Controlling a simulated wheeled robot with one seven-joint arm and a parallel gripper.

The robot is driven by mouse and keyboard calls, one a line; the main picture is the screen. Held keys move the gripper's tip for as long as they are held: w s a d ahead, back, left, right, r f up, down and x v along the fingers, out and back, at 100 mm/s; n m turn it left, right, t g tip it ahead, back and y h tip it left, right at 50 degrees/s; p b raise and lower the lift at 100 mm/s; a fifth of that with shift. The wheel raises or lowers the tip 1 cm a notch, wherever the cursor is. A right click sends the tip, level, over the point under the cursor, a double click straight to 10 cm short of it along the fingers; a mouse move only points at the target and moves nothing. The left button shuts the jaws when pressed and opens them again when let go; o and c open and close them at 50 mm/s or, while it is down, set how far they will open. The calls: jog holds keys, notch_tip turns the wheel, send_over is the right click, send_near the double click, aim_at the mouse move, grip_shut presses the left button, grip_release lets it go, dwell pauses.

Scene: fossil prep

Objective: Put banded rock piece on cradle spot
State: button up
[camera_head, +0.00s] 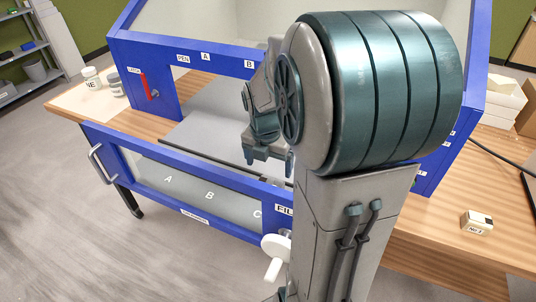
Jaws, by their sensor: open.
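I cannot make out the banded rock piece or the cradle spot in the head view; my arm covers much of the middle and right of the blue-framed case (145,45). My gripper (269,160) points down at the case's open front, above the grey surface there. Its fingers are apart, and I see nothing between them.
A blue-framed front panel (108,143) with a grey handle juts out low, over a grey surface lettered A, B, C. A red latch (144,84) is at left, a white crank (274,268) at front. A small labelled box (477,224) and white jars (91,77) stand on the wooden table.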

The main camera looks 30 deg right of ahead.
jog(key=shift+s+a+r, duration=0.1)
jog(key=shift+r, duration=0.75)
jog(key=shift+s+a+r, duration=0.1)
jog(key=shift+r, duration=0.75)
jog(key=shift+w, duration=0.1)
